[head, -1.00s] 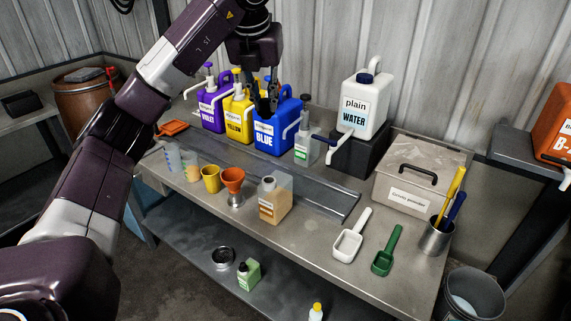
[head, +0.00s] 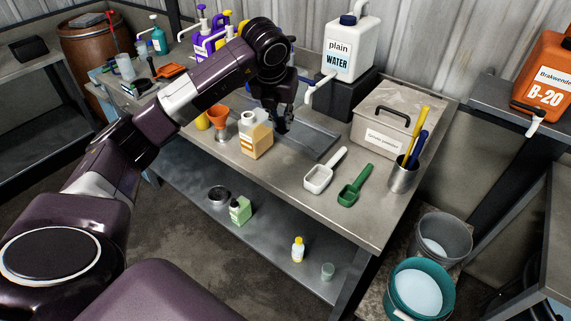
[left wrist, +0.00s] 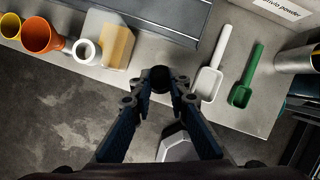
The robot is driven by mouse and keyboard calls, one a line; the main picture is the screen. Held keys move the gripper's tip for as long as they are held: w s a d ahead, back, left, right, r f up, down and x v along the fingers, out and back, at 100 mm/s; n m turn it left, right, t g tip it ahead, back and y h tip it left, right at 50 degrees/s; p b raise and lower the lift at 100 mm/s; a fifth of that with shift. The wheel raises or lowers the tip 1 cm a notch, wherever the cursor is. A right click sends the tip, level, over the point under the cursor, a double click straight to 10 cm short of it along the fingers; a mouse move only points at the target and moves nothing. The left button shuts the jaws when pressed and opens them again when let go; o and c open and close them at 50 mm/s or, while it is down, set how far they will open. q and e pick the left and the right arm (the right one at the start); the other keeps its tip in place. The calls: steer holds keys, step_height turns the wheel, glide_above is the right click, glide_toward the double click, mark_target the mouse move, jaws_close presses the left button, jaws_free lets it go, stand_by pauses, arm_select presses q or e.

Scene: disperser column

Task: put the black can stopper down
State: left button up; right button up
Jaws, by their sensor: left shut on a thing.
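My left gripper (head: 284,122) is over the workbench (head: 290,190), just right of the amber container (head: 257,141). In the left wrist view the gripper (left wrist: 161,84) is shut on the small, round black stopper (left wrist: 161,76). The stopper shows dark between the fingertips, with the bench top beyond it. In that view it lies between the amber container (left wrist: 117,47) and the white scoop (left wrist: 208,82). I cannot tell the exact gap between stopper and bench. In the head view the stopper is hard to make out against the dark fingers. My right gripper is not in view.
A green scoop (head: 354,187), a grey lidded box (head: 390,115) and a metal cup with tools (head: 403,175) stand to the right. An orange funnel (head: 218,115) is left. The white water canister (head: 350,50) stands behind.

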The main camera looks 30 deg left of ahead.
mark_target(280, 131)
arm_select(q)
step_height(280, 131, down, 5)
steer(key=shift+s+r+p, duration=0.1)
steer(key=shift+r+p, duration=0.05)
steer(key=shift+p, duration=0.5)
step_height(280, 131, down, 7)
steer(key=shift+d+r+p, duration=0.1)
steer(key=shift+r+p, duration=0.1)
steer(key=shift+p, duration=0.65)
step_height(280, 131, down, 3)
steer(key=shift+f+p, duration=0.2)
steer(key=shift+p, duration=0.4)
steer(key=shift+f, duration=0.5)
steer(key=o, duration=0.6)
steer(key=shift+o, duration=0.8)
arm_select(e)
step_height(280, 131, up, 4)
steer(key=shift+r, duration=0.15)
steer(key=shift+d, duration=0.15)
